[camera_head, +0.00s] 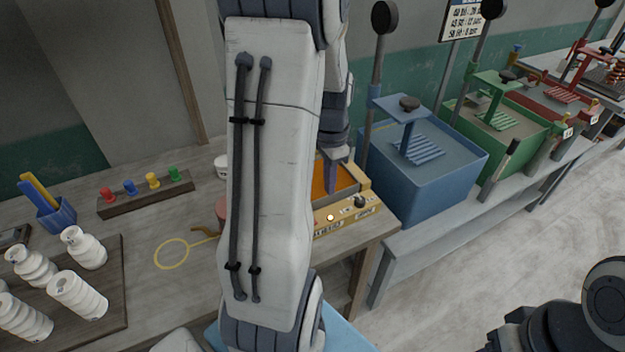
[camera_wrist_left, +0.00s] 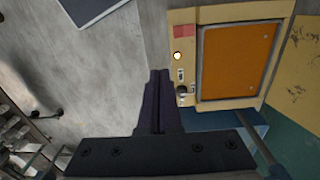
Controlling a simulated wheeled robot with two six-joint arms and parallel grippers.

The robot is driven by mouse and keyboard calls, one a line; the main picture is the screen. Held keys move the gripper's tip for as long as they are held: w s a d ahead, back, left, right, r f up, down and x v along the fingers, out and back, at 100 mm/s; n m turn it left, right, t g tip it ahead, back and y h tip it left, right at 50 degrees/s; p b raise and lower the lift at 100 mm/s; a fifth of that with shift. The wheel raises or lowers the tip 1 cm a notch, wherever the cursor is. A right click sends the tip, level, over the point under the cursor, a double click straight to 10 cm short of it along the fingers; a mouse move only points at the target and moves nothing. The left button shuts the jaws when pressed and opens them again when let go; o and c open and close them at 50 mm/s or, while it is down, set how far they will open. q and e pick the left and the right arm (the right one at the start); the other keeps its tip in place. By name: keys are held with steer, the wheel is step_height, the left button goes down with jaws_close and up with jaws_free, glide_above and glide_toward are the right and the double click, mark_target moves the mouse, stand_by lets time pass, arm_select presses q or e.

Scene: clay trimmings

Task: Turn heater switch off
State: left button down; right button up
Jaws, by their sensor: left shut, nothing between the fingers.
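The heater is a cream-yellow box (camera_head: 347,215) with an orange top plate (camera_wrist_left: 238,62), on the right end of the wooden bench. Its front panel has a glowing lamp (camera_head: 330,217) and a dark switch knob (camera_head: 360,202). In the left wrist view the lamp (camera_wrist_left: 177,56) is also lit, and the knob (camera_wrist_left: 182,90) lies just right of the fingers. My left gripper (camera_head: 332,178) is shut and empty over the heater; its closed fingertips (camera_wrist_left: 160,72) look apart from the knob, but height is hard to judge. My left arm hides part of the bench.
A blue bin (camera_head: 425,185) stands right of the heater, with green (camera_head: 525,140) and red bins beyond. White clay pieces (camera_head: 78,295) lie on a board at left. A peg rack (camera_head: 145,195) and blue cup (camera_head: 55,215) stand behind. Part of my right arm shows bottom right.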

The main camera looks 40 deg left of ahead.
arm_select(q)
steer(key=s+d+r+m+b, duration=0.1)
steer(key=s+d, duration=0.1)
steer(key=d, duration=0.9)
steer(key=s+d+r+m+b, duration=0.1)
steer(key=d, duration=0.9)
steer(key=s+d+m, duration=0.1)
steer(key=s+d, duration=0.8)
steer(key=s, duration=0.2)
steer(key=shift+s+r+h+b, duration=0.3)
steer(key=shift+s, duration=0.1)
arm_select(e)
step_height(320, 180, down, 3)
steer(key=shift+r, duration=0.1)
arm_select(q)
steer(key=shift+d, duration=0.15)
arm_select(e)
steer(key=shift+d, duration=0.1)
